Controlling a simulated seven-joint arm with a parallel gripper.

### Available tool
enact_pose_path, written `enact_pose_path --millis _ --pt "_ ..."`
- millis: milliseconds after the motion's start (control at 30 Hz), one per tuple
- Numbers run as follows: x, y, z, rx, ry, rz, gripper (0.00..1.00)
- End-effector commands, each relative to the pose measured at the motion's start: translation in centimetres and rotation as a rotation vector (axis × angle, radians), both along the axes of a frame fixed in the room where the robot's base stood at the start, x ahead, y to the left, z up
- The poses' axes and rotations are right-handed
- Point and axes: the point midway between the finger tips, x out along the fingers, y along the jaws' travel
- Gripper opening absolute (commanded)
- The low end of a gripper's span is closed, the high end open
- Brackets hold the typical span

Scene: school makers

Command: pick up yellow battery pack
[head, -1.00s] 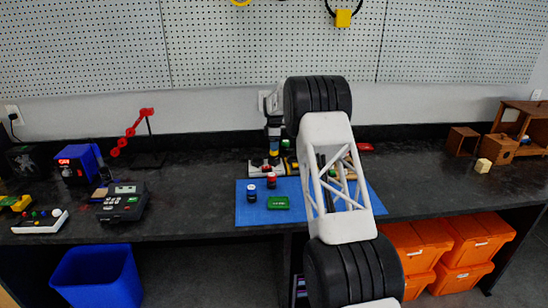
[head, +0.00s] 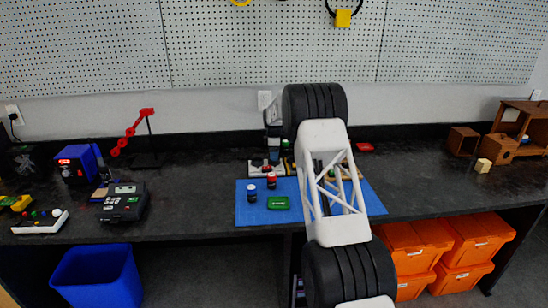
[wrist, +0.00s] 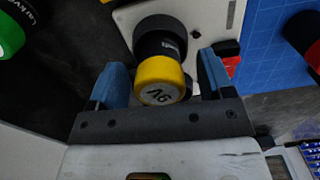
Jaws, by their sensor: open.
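The yellow battery pack (wrist: 162,76), a cylinder with a yellow end marked 9V and a dark body, shows in the wrist view. It stands between the two blue fingers of my gripper (wrist: 160,84), which is open with a finger on each side. A small gap shows at the right finger; whether the left finger touches it I cannot tell. In the head view my gripper (head: 274,143) is low over the white stand at the back of the bench, and the pack is largely hidden by it.
The pack is beside or on a white plate (wrist: 205,18). A green-capped cylinder (wrist: 10,35) lies left, and a red and black one (wrist: 305,38) right. The blue mat (head: 245,212) holds a green box (head: 278,203) and small jars.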

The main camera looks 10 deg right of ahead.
Motion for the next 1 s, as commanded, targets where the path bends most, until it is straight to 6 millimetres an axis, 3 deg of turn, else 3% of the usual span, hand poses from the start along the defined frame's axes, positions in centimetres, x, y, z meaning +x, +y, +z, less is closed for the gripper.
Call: enact_pose_path --millis 500,900,1000 --pt "-0.02 0.00 -0.08 0.000 0.001 0.000 0.74" --pt "-0.01 0.00 -0.04 0.000 0.000 0.000 0.14" --pt "-0.01 0.00 -0.04 0.000 0.000 0.000 0.12"
